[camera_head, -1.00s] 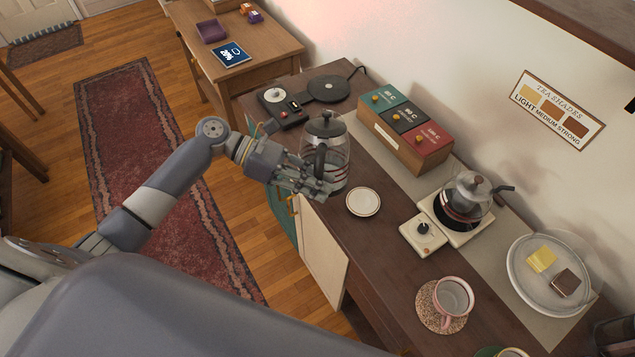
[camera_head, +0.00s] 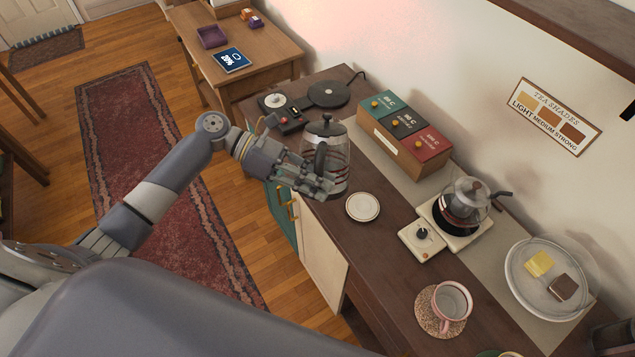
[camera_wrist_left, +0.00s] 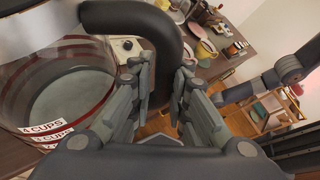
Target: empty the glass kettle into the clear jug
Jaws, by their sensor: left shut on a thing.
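The glass kettle (camera_head: 338,168), a clear vessel with a dark lid, red bands and a black handle, is upright at the counter's left edge. I cannot tell whether its base touches the counter. In the left wrist view the kettle (camera_wrist_left: 60,85) shows cup marks. My left gripper (camera_head: 325,190) is shut on its handle; the fingers (camera_wrist_left: 160,100) also show close up. Another clear glass vessel, which I take for the clear jug (camera_head: 462,212), stands on a cream base to the right, with a dark lower part and a lid. A grey arm in the left wrist view seems mine; its gripper (camera_wrist_left: 232,95) is unclear.
A small white saucer (camera_head: 363,207) lies between the two vessels. Tea boxes (camera_head: 405,130) stand behind, a black hotplate (camera_head: 328,94) at the far end. A pink cup (camera_head: 452,300) and a clear round tray (camera_head: 520,290) are at the near right. A cream knob box (camera_head: 422,240) adjoins the jug's base.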

